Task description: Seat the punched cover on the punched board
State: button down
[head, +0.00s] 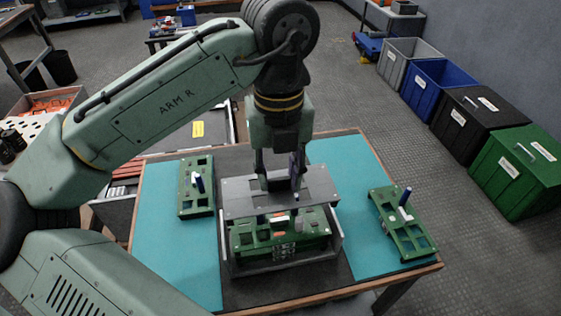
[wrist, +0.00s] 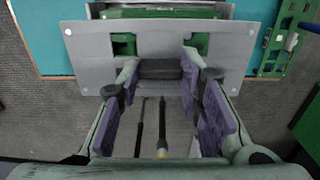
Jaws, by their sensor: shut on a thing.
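The punched cover (head: 240,198) is a flat grey plate with openings. My gripper (head: 279,178) is shut on the dark block on top of it, between purple-padded fingers in the wrist view (wrist: 160,75). The green punched board (head: 312,240) sits in a grey open tray (head: 283,266) at the table's middle. The cover lies over the rear part of the board and appears raised above it; contact cannot be told. In the wrist view, green shows through two square openings of the cover (wrist: 85,50) and beyond its far edge. Much of the board is hidden under it.
Another green board (head: 196,203) lies on the left teal mat, and one (head: 404,238) on the right mat, each with a blue upright part. Several bins, one of them green (head: 515,180), stand on the floor at right. Bare teal mat (head: 345,165) lies around.

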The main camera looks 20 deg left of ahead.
aim_at(279, 190)
jog(key=shift+s+f+b, duration=0.15)
jog(key=shift+f+b, duration=0.2)
jog(key=shift+f, duration=0.15)
notch_tip(279, 190, down, 5)
jog(key=b, duration=0.5)
jog(key=shift+r+p, duration=0.1)
jog(key=shift+p, duration=0.45)
dwell(0.7)
jog(key=shift+f+b, duration=0.6)
jog(key=shift+f, duration=0.75)
dwell(1.0)
jog(key=c, duration=1.1)
grip_release()
jog(key=shift+o, duration=0.2)
